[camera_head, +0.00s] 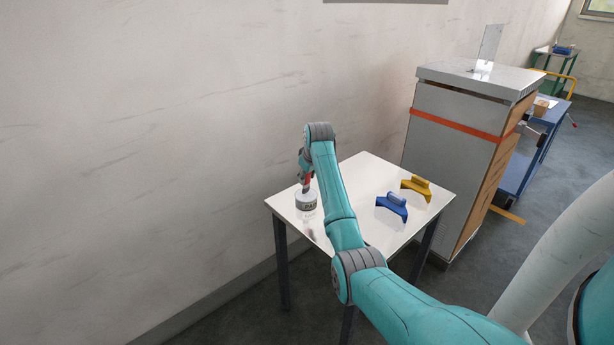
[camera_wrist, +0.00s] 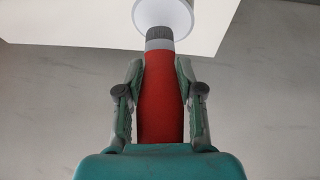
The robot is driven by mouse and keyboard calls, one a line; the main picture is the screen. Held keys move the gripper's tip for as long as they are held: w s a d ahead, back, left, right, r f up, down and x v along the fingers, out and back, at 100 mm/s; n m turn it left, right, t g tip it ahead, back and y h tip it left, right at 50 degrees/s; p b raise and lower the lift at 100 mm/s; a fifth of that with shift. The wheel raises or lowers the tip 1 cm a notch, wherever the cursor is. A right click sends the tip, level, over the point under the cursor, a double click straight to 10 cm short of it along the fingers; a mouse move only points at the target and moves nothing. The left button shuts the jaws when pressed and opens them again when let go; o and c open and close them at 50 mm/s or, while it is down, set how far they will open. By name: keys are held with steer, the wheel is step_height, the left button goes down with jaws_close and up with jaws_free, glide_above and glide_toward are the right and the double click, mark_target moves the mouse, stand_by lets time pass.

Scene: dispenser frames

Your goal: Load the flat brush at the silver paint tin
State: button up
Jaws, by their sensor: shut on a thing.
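The silver paint tin (camera_head: 307,203) stands on the white table near its left corner, with a dark-lettered label. My gripper (camera_head: 306,182) is just above the tin and points down. In the wrist view my gripper (camera_wrist: 160,72) is shut on the red handle of the flat brush (camera_wrist: 161,105), one finger on each side. The brush's grey collar and darker end point towards the pale round top of the tin (camera_wrist: 176,14). The brush end overlaps the tin's rim in this view; I cannot tell how deep it is or whether it touches paint.
A blue tool (camera_head: 393,207) and a yellow tool (camera_head: 416,188) lie on the right part of the white table (camera_head: 365,169). A tall grey cabinet (camera_head: 455,150) with an orange band stands right behind the table. The wall is close on the left.

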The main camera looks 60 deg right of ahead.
steer(key=shift+f, duration=0.35)
stand_by(0.7)
steer(key=shift+r, duration=3.55)
